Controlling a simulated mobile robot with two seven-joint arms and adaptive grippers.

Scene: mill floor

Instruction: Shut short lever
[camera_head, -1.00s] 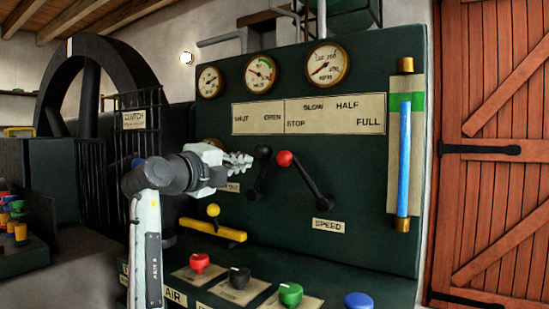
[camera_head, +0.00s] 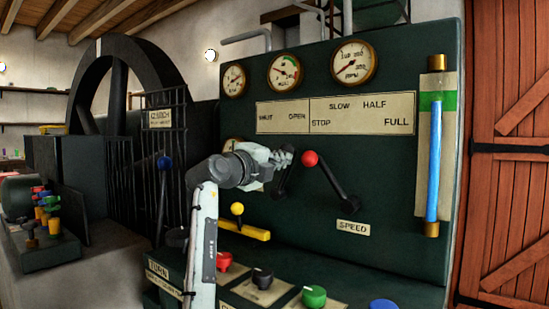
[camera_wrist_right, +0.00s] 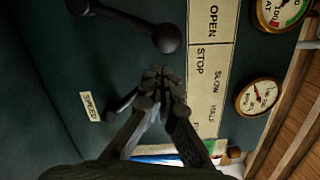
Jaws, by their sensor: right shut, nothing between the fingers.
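The short black lever (camera_head: 283,182) stands on the green panel below the SHUT and OPEN labels, leaning slightly right. My right gripper (camera_head: 285,156) is shut and empty, its fingers in front of the lever's knob, largely hiding it in the head view. In the wrist view the black lever and round knob (camera_wrist_right: 167,38) lie above the shut fingertips (camera_wrist_right: 163,76), apart from them in the picture. Whether they touch is unclear. The red-knobbed speed lever (camera_head: 328,178) is just right of the gripper. My left gripper is not in view.
A yellow-knobbed handle (camera_head: 240,224) sits below the gripper. A blue-knobbed lever (camera_head: 163,185) stands left of my forearm. Red, black, green and blue knobs line the lower ledge. Gauges and a label plate (camera_head: 335,113) are above.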

